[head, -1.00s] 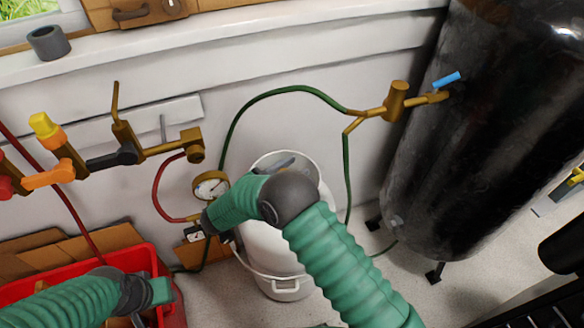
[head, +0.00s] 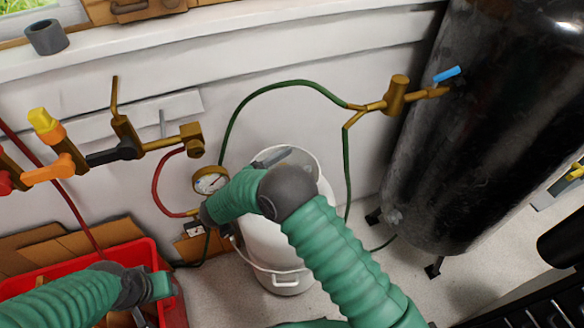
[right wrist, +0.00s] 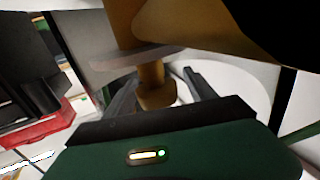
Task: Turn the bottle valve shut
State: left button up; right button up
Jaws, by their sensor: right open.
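In the right wrist view a brass knob (right wrist: 157,92) sits below a larger brass body (right wrist: 195,30); I take the knob to be the bottle valve. My right gripper (right wrist: 162,76) is open, with a dark finger on each side of the knob; I cannot tell whether they touch it. In the head view my right forearm reaches past a white bottle-like container (head: 285,245) to the brass fittings under a round gauge (head: 209,181); the right fingers are hidden there. My left gripper (head: 158,287) hangs over a red crate (head: 172,300); its jaws are unclear.
A large black tank (head: 450,130) stands at the right, with a blue-handled valve (head: 447,74). A green hose (head: 285,87) arches over the container. Brass valves with yellow, orange and black handles (head: 110,157) line the left wall. A red hose (head: 157,190) hangs beside the gauge.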

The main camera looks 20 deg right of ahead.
notch_tip(320, 180, up, 3)
jog(key=shift+r+p, duration=0.1)
jog(key=shift+p, duration=0.65)
jog(key=shift+s+a+r+p, duration=0.3)
jog(key=shift+s+a, duration=0.1)
jog(key=shift+s, duration=0.3)
jog(key=s+a+r+p, duration=0.1)
jog(key=s+a, duration=0.3)
jog(key=s, duration=0.9)
jog(key=shift+s+a+p, duration=0.15)
jog(key=shift+s+p, duration=0.25)
jog(key=shift+p, duration=0.35)
